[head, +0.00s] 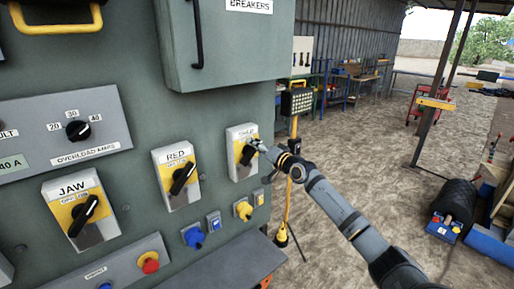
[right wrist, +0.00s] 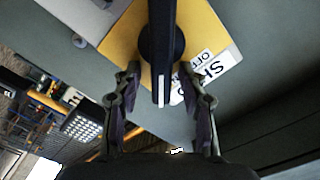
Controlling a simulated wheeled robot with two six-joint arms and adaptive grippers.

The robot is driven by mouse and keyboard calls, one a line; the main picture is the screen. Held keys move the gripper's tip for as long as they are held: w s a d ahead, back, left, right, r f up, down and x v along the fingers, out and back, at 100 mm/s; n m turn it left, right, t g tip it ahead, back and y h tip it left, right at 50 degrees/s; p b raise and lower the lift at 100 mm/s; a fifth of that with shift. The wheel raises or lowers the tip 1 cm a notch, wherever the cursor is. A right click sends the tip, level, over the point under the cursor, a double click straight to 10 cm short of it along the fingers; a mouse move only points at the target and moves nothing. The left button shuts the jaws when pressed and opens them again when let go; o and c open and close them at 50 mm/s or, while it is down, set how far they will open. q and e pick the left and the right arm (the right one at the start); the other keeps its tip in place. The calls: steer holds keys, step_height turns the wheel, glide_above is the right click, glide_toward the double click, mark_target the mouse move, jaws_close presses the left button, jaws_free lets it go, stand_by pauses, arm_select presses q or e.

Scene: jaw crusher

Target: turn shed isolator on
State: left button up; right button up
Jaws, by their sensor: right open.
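The shed isolator (head: 238,165) is a white and yellow plate with a black rotary handle, at the right end of the row on the grey-green panel. In the right wrist view its black handle (right wrist: 163,50) stands out from the yellow plate, and a label beginning "SH" with "OFF" shows beside it. My right gripper (head: 254,147) is at this isolator. In the right wrist view its fingers (right wrist: 158,82) are open, one on each side of the handle. I cannot tell whether they touch it. My left gripper is not in view.
Similar isolators labelled RED (head: 176,177) and JAW (head: 80,210) sit to the left on the panel. A blue plug (head: 193,236) and a yellow one (head: 243,210) stick out below. A breaker cabinet (head: 230,45) juts out above. Open ground lies to the right.

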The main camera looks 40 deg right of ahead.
step_height(320, 180, up, 10)
stand_by(0.4)
stand_by(0.4)
